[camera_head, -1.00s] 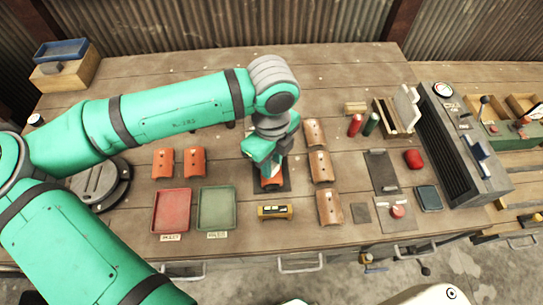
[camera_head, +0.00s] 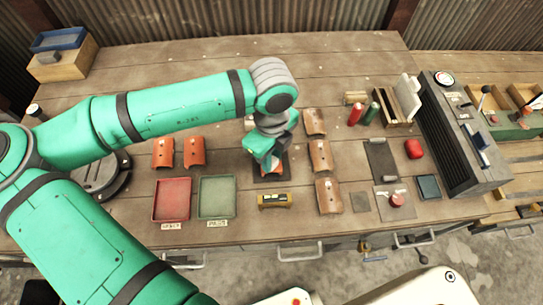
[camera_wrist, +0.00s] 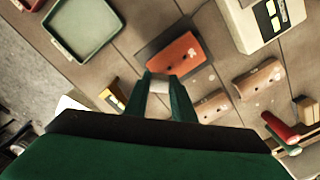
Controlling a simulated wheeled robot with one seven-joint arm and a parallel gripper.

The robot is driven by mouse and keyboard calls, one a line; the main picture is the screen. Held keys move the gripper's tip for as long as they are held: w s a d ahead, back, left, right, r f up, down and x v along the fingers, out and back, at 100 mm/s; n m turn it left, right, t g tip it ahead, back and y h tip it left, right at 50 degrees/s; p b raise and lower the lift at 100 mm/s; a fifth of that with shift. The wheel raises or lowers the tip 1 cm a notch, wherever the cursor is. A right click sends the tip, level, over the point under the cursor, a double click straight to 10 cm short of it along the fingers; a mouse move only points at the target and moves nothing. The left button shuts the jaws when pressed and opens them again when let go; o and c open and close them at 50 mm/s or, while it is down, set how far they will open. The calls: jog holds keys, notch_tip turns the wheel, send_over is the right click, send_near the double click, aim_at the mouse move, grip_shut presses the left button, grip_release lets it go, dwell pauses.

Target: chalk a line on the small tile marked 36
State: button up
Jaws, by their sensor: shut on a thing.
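My gripper (camera_head: 270,166) is shut on a small white piece, apparently chalk (camera_wrist: 159,86), held between its fingertips. An orange-red curved tile (camera_wrist: 177,54) lies on a dark mat (camera_wrist: 150,48) just beyond the fingertips in the wrist view. In the head view my gripper partly covers this tile (camera_head: 283,171) and the mat (camera_head: 262,180). I cannot tell whether the white piece touches the tile. Two orange-red tiles (camera_head: 163,153) (camera_head: 194,152) lie to the left. Three tan tiles (camera_head: 315,122) (camera_head: 320,156) (camera_head: 328,196) lie in a column to the right. No number is readable on any tile.
A red tray (camera_head: 155,205) and a green tray (camera_head: 201,208) lie front left. A yellow-black block (camera_head: 274,201) lies in front of the mat. A white box (camera_wrist: 240,32) stands near the tile.

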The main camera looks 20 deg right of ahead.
jog(key=shift+f, duration=0.65)
dwell(0.9)
jog(key=shift+w+d, duration=0.1)
jog(key=shift+w, duration=0.1)
jog(key=shift+w+d, duration=0.15)
jog(key=shift+w, duration=0.4)
jog(key=shift+s, duration=0.1)
jog(key=shift+s+a, duration=0.25)
jog(key=shift+s, duration=0.45)
dwell(0.3)
jog(key=shift+w, duration=0.1)
jog(key=shift+w+d, duration=0.25)
jog(key=shift+w, duration=0.45)
